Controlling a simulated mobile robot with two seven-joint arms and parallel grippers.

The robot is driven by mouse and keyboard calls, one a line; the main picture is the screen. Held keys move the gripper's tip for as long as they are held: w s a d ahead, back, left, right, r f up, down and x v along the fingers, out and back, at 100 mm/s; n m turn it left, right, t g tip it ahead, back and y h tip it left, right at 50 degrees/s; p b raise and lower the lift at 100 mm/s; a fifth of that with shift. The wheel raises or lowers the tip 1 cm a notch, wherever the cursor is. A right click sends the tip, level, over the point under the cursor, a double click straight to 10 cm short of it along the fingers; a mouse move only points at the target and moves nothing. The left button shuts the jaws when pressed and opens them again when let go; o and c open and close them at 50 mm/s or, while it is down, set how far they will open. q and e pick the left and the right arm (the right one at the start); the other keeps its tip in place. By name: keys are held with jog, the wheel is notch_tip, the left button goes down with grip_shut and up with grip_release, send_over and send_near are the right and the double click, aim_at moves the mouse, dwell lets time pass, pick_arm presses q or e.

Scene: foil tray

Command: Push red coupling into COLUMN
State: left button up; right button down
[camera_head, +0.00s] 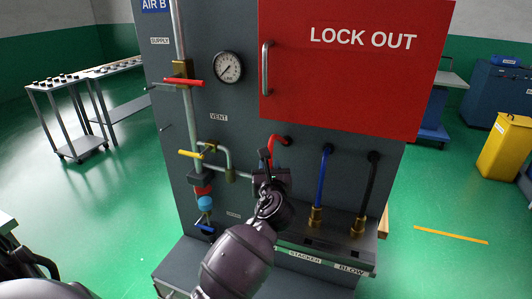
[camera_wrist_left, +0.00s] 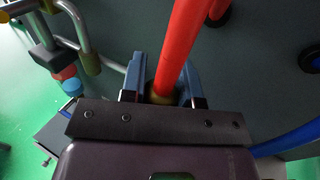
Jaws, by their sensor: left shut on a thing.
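My left gripper (camera_head: 268,174) is in front of the grey panel in the head view. It is shut on the brass coupling (camera_wrist_left: 162,94) at the end of the red hose. The red hose (camera_head: 279,139) comes out of the panel under the red door; in the left wrist view it (camera_wrist_left: 186,40) runs down between the blue-grey fingers. The coupling's lower end is hidden by the gripper body. No COLUMN label or port is visible; my arm covers the ledge left of the STACKER label (camera_head: 301,257). My right gripper is not in view.
Right of my gripper, the blue hose (camera_head: 325,172) and black hose (camera_head: 371,190) end in brass couplings (camera_head: 316,216) at the ledge. A BLOW label (camera_head: 350,270) is at the right. Pipework with a yellow valve handle (camera_head: 190,154) and red handle (camera_head: 183,82) stands at the left.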

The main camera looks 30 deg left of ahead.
pick_arm(q)
jog(key=shift+m+t+h, duration=0.4)
jog(key=shift+h, duration=0.1)
jog(key=w+f, duration=0.1)
jog(key=f, duration=0.2)
jog(key=w+f, duration=0.1)
jog(key=shift+w+d+f, duration=0.1)
jog(key=shift+w+f, duration=0.15)
jog(key=shift+w, duration=0.05)
jog(key=shift+w+d+f+h+b, duration=0.15)
jog(key=shift+d+f+h+b, duration=0.2)
jog(key=shift+b, duration=0.5)
jog(key=shift+a+f+b, duration=0.1)
jog(key=shift+f+b, duration=0.75)
jog(key=shift+b, duration=0.2)
jog(key=shift+f+m+b, duration=0.3)
jog(key=shift+f+b, duration=0.45)
jog(key=shift+f, duration=0.6)
jog(key=shift+f, duration=0.25)
